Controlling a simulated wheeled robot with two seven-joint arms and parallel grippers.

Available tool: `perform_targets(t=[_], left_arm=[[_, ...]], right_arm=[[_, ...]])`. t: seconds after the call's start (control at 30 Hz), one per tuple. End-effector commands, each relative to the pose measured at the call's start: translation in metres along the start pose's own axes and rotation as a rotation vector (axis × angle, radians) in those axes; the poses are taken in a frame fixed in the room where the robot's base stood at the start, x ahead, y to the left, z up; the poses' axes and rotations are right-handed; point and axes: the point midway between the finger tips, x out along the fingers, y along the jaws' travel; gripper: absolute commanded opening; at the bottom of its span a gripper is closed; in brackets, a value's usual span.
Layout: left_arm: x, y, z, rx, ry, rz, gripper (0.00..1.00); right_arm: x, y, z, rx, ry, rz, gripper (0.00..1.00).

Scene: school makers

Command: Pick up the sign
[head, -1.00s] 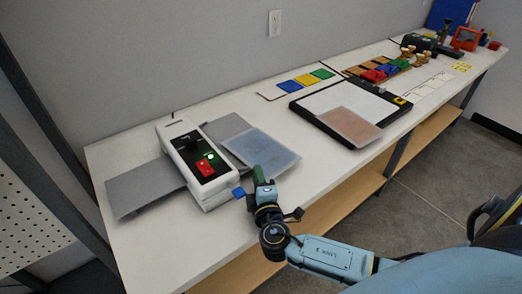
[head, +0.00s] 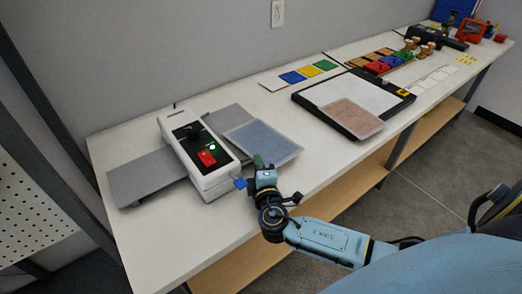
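No lettering marks a sign. The likeliest sheets are a blue one in a clear pouch (head: 262,140), on the grey tray of a white laminator-like machine (head: 217,178), and a reddish one (head: 352,117) lying partly on a black-framed white board (head: 340,94). My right gripper (head: 249,172) is at the near corner of the blue sheet, beside the machine. Its green and blue fingertips stand apart and nothing shows held between them. Whether it touches the sheet is unclear. My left gripper is out of view.
The machine has a red switch and a green light. Its grey plate (head: 138,178) extends left. Coloured cards (head: 308,72) and a tray of coloured blocks (head: 383,62) are farther back. A wooden shelf (head: 345,194) runs below the tabletop.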

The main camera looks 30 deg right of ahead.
Motion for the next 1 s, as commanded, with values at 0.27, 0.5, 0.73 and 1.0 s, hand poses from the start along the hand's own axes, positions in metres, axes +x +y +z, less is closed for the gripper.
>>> perform_targets(t=[0.27, 0.5, 0.73, 1.0], left_arm=[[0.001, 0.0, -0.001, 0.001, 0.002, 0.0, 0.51], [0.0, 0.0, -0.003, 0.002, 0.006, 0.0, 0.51], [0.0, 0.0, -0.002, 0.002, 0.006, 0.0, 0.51], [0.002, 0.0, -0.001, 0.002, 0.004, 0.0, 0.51]], right_arm=[[-0.009, 0.001, 0.004, 0.0, 0.0, -0.002, 0.0], [-0.042, 0.001, 0.019, -0.001, 0.0, -0.002, 0.0], [-0.079, 0.001, 0.036, 0.0, 0.0, -0.003, 0.0], [-0.119, 0.001, 0.055, -0.001, 0.0, -0.003, 0.0]])
